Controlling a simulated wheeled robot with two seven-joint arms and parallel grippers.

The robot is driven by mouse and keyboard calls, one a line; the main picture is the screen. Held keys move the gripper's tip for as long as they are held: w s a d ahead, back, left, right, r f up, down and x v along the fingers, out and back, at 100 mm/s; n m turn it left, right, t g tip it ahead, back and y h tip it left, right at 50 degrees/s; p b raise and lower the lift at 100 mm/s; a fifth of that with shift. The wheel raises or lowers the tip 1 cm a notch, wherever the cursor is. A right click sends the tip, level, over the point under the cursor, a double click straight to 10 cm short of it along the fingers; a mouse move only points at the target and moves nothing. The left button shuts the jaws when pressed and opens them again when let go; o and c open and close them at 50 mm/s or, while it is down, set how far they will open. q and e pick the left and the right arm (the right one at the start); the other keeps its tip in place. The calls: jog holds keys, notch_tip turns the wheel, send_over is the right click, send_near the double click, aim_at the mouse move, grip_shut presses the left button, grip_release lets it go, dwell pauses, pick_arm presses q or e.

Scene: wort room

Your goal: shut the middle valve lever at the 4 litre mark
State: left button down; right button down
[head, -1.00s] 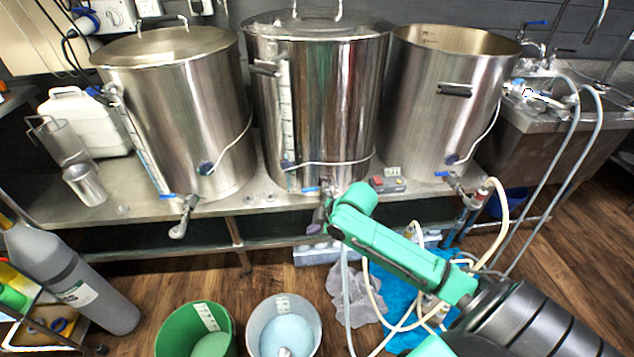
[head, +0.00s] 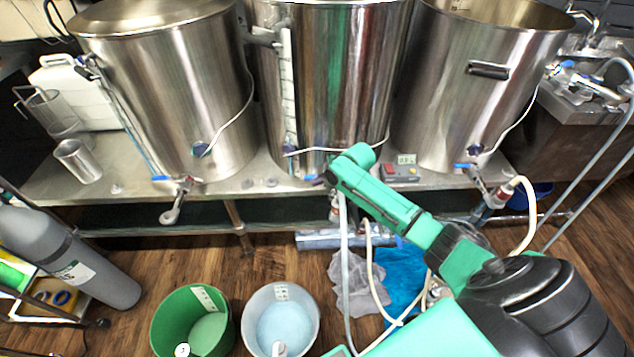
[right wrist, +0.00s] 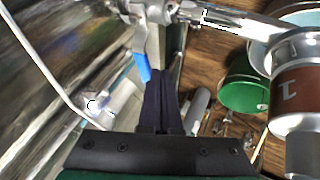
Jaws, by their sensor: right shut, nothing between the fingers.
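The middle kettle (head: 340,80) is steel, with a marked sight gauge (head: 288,90) up its front left. The liquid level in it is too small to read. Its blue valve lever (head: 313,179) shows just left of my right gripper (head: 337,177), at the kettle's foot. In the right wrist view the blue lever (right wrist: 143,66) lies close beside the dark fingertips (right wrist: 158,82), on their left; I cannot tell whether they touch. The right gripper is shut and empty. In the head view its own body partly hides the middle valve. My left gripper is not in view.
Left kettle (head: 170,90) and right kettle (head: 480,90) have their own blue-levered taps. A red-buttoned box (head: 401,172) stands on the bench right of my gripper. A green bucket (head: 160,325) and a white bucket (head: 252,318) stand on the floor. Hoses (head: 346,270) hang below.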

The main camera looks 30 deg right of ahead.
jog(key=shift+w+f, duration=0.1)
jog(key=shift+f, duration=0.05)
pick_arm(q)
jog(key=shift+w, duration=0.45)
pick_arm(e)
jog(key=shift+w+d+r, duration=0.1)
jog(key=shift+w+r, duration=0.25)
jog(key=shift+w, duration=0.35)
jog(key=shift+r, duration=0.1)
